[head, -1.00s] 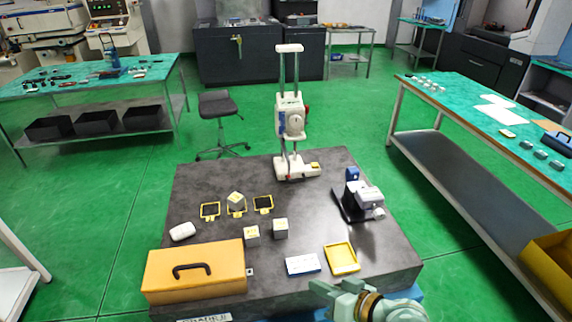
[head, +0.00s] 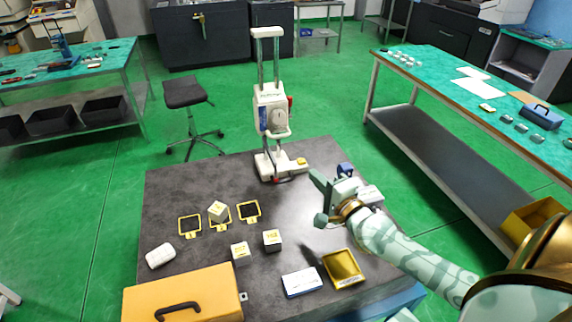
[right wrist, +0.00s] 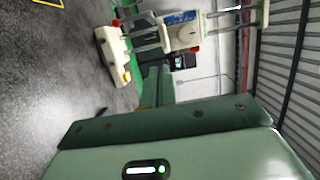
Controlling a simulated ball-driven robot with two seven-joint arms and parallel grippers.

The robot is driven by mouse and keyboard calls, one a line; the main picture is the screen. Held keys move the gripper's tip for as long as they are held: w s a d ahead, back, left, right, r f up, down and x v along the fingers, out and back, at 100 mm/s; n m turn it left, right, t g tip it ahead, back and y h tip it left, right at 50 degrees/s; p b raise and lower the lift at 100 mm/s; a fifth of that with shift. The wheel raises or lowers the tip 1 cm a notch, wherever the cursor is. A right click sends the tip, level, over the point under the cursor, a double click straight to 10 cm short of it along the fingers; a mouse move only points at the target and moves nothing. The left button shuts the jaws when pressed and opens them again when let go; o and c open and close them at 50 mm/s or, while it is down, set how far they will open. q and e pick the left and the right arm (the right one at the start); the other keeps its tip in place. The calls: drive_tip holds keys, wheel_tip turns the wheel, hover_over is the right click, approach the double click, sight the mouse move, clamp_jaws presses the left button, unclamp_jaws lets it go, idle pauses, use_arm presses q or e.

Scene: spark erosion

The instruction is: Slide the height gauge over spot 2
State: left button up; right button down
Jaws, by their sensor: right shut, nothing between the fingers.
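The height gauge (head: 272,115), a tall white instrument on two metal columns, stands upright at the back of the dark granite plate (head: 310,235). It also shows sideways in the right wrist view (right wrist: 180,36). Three yellow-framed black spots lie left of the plate's middle: left spot (head: 190,225), middle spot (head: 226,224), right spot (head: 249,211). A pale cube (head: 218,211) sits on the middle spot; the spot numbers are too small to read. My right gripper (head: 318,198) is shut and empty, above the plate, right of and nearer than the gauge, not touching it. My left gripper is out of view.
Two more cubes (head: 240,252) (head: 272,240) stand in front of the spots. A white rounded object (head: 160,256), an orange case (head: 185,298), a blue-white box (head: 301,282) and a yellow tray (head: 343,268) lie nearer.

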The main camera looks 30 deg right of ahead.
drive_tip(key=w+a, duration=0.4)
drive_tip(key=w, duration=0.3)
drive_tip(key=shift+w+p, duration=0.4)
drive_tip(key=shift+a, duration=0.1)
drive_tip(key=w+a+p, duration=0.3)
drive_tip(key=w+a, duration=0.1)
drive_tip(key=a, duration=1.2)
drive_tip(key=shift+a, duration=0.2)
drive_tip(key=shift+d, duration=0.1)
